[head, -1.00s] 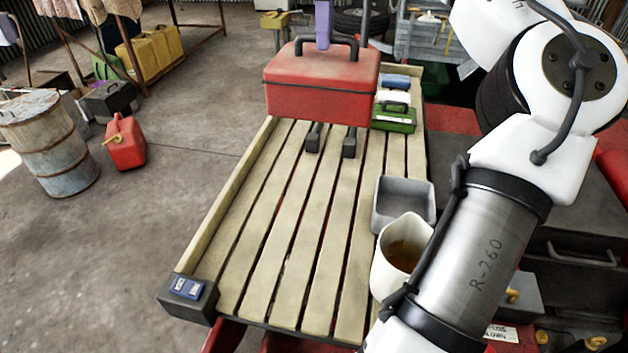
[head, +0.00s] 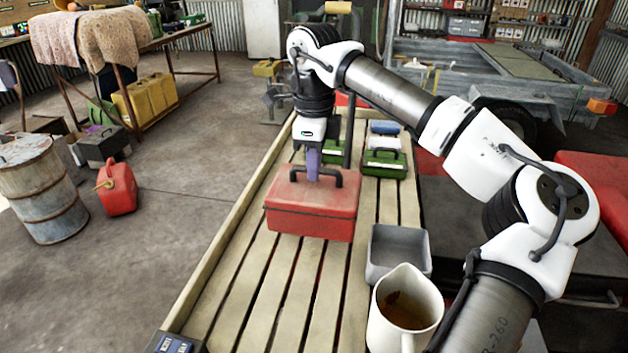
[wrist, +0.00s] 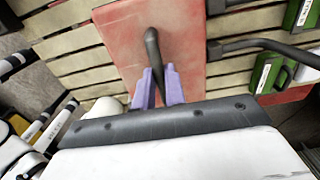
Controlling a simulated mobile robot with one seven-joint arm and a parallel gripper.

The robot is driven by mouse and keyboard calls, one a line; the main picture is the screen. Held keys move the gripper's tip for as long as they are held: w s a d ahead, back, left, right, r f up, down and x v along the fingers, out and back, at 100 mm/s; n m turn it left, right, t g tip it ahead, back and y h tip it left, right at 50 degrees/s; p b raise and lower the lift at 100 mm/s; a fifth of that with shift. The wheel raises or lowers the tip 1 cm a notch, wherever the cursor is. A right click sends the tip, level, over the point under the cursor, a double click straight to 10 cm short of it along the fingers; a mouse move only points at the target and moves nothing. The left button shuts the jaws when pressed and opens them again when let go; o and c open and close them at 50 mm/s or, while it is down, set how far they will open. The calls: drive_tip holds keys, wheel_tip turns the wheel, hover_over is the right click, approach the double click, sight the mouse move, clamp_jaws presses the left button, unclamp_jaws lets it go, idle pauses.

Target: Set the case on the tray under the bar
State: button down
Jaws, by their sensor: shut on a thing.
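The red case (head: 312,214) with a dark handle is over the slatted wooden tray (head: 255,300), upright. I cannot tell whether its base touches the slats. My gripper (head: 313,170) comes down from above, its purple fingers shut on the case handle. In the wrist view, the fingers (wrist: 158,88) close around the handle (wrist: 152,50) above the red lid (wrist: 120,30). A dark upright post (head: 348,130) stands just behind the case. A dark bar (wrist: 255,44) reaches toward the lid's edge in the wrist view; its full shape is hidden.
A green case (head: 384,164) and another green thing (head: 336,152) stand behind the red case. A grey bin (head: 398,258) and a white jug (head: 404,312) with brown liquid are at the right. The tray's near left slats are clear.

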sight(314, 183)
drive_tip(key=shift+f+p, duration=0.3)
drive_tip(key=shift+f, duration=1.85)
drive_tip(key=c, duration=1.9)
unclamp_jaws()
drive_tip(key=shift+f, duration=0.2)
drive_tip(key=o, duration=0.4)
drive_tip(key=shift+o, duration=0.2)
wheel_tip(314, 183, up, 12)
drive_tip(key=shift+r+b, duration=0.2)
drive_tip(key=shift+b, duration=0.4)
